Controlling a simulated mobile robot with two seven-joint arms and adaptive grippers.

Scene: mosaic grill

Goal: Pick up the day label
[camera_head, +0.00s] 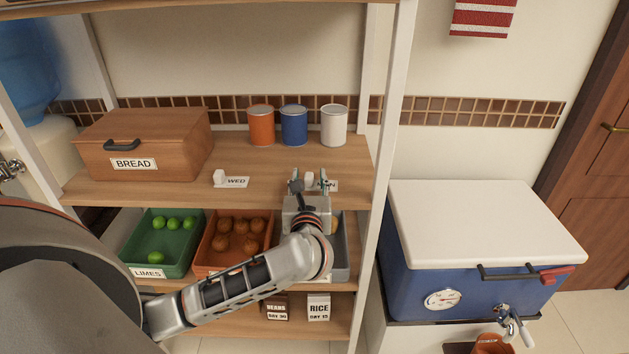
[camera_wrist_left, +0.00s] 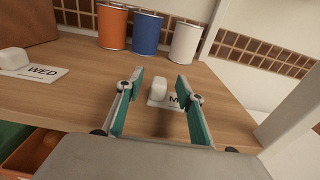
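Two white day labels, each with a block-like knob, lie on the wooden shelf (camera_head: 115,187). One reads WED (camera_head: 236,182) and also shows at the left of the left wrist view (camera_wrist_left: 45,73). The other label (camera_head: 333,186) is partly hidden by my gripper; an M shows on it in the left wrist view (camera_wrist_left: 173,101) and an N in the head view. My left gripper (camera_head: 309,184) is open, its green-padded fingers (camera_wrist_left: 158,92) on either side of this label's white knob. My right gripper is not in view.
Orange (camera_head: 261,126), blue (camera_head: 294,126) and white (camera_head: 334,126) cans stand behind the labels. A wooden bread box (camera_head: 190,146) is at the left. A shelf post (camera_head: 387,150) rises right of my gripper. Crates of limes (camera_head: 135,246) and brown produce (camera_head: 205,259) sit below.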

